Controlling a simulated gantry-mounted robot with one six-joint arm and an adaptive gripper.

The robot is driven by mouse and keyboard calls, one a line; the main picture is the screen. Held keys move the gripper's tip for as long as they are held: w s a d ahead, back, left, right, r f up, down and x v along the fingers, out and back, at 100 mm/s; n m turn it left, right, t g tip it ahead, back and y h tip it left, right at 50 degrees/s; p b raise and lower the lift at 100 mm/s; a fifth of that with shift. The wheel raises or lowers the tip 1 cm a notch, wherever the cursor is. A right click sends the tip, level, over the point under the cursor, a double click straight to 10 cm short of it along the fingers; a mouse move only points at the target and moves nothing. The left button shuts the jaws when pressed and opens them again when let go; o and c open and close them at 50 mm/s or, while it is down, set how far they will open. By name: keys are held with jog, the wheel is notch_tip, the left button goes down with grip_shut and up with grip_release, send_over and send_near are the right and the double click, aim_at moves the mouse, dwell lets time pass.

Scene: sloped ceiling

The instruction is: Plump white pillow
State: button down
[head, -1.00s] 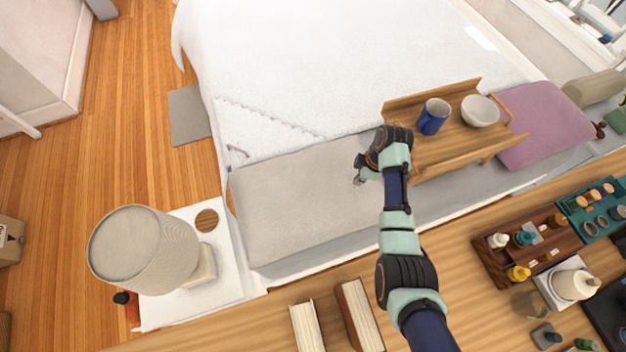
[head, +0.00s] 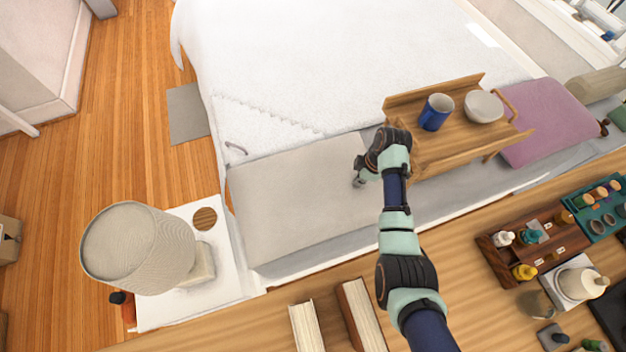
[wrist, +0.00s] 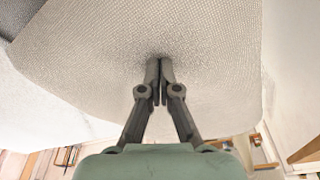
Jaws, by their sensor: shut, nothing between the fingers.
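The off-white pillow (head: 295,195) lies flat along the head end of the bed, left of the tray in the head view. My gripper (head: 358,178) is at the pillow's right end, its fingers pointing left. In the wrist view the pillow's woven face (wrist: 205,45) fills most of the upper picture. There my gripper (wrist: 160,66) has both fingers together, tips against the fabric, with a shaded dip around them. Nothing is held between the fingers. Part of the pillow's right end is hidden behind my gripper.
A wooden bed tray (head: 450,148) with a blue mug (head: 436,112) and white bowl (head: 484,106) stands close right of my gripper. A mauve pillow (head: 550,120) lies beyond it. A lamp (head: 138,248) stands at left.

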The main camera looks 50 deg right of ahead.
jog(key=shift+f, duration=0.5)
jog(key=shift+r, duration=0.1)
notch_tip(320, 180, up, 4)
jog(key=p, duration=0.3)
jog(key=shift+p, duration=0.4)
jog(key=shift+f+b, duration=0.25)
jog(key=shift+b, duration=0.05)
jog(key=shift+f+b, duration=1.25)
jog(key=shift+f, duration=0.5)
